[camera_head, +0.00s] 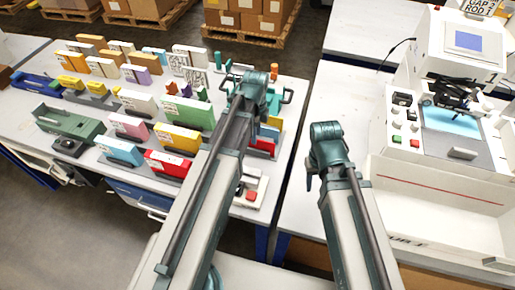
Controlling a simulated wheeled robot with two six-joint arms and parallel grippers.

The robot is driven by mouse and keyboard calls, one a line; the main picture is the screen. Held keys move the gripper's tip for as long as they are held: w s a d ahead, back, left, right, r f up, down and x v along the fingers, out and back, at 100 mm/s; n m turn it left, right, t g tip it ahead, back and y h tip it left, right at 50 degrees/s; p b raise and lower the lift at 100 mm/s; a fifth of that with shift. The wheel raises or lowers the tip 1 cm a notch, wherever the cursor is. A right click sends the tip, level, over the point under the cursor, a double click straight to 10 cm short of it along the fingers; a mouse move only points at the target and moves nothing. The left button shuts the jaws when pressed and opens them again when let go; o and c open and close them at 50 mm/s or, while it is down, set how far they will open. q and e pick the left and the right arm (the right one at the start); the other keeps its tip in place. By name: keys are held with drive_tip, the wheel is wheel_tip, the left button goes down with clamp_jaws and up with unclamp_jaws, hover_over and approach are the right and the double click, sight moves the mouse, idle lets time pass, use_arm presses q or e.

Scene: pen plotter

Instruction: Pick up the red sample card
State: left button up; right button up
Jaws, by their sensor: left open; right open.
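A red card-like block (168,164) with a white label stands in a dark holder near the front of the left table. Another red piece (263,146) shows partly, just right of my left arm; I cannot tell which of the two is the red sample card. My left gripper (262,88) is open over the table's right part, beyond both red pieces, and appears empty. My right gripper (311,178) is by the gap between the tables, apart from the red pieces; its fingertips are mostly hidden by its own wrist.
Rows of coloured blocks in holders fill the left table (22,135). A yellow block (178,138) stands right behind the labelled red one. A green device (70,125) is at left, a small box with a red button (250,195) at front right. The white plotter machine (450,140) stands at right.

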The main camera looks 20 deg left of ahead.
sight(258, 146)
use_arm(q)
drive_tip(key=f+b, duration=0.2)
drive_tip(key=f, duration=0.1)
drive_tip(key=f+b, duration=0.1)
drive_tip(key=shift+d+f, duration=0.15)
drive_tip(key=shift+d, duration=0.15)
use_arm(e)
wheel_tip(258, 146, down, 4)
drive_tip(key=shift+f, duration=0.15)
use_arm(q)
clamp_jaws()
